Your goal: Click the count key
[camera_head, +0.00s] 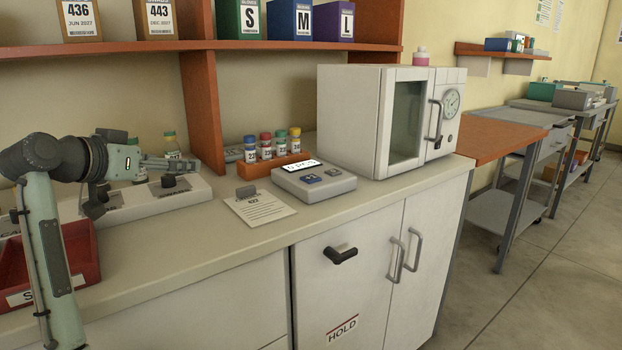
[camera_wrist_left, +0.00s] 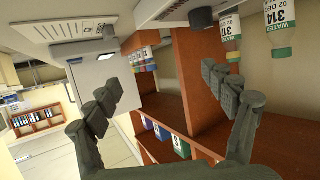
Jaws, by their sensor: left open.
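A light grey counter device (camera_head: 341,186) with a bright display (camera_head: 300,167) sits on the bench, left of the white incubator. My right gripper is not in view.
A paper sheet (camera_head: 260,209) lies before the device, and an orange rack (camera_head: 262,168) of capped vials stands behind it. A white incubator (camera_head: 350,120) is to the right. A wooden shelf post (camera_head: 203,110) rises behind the gripper. A red tray (camera_head: 82,250) is at left.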

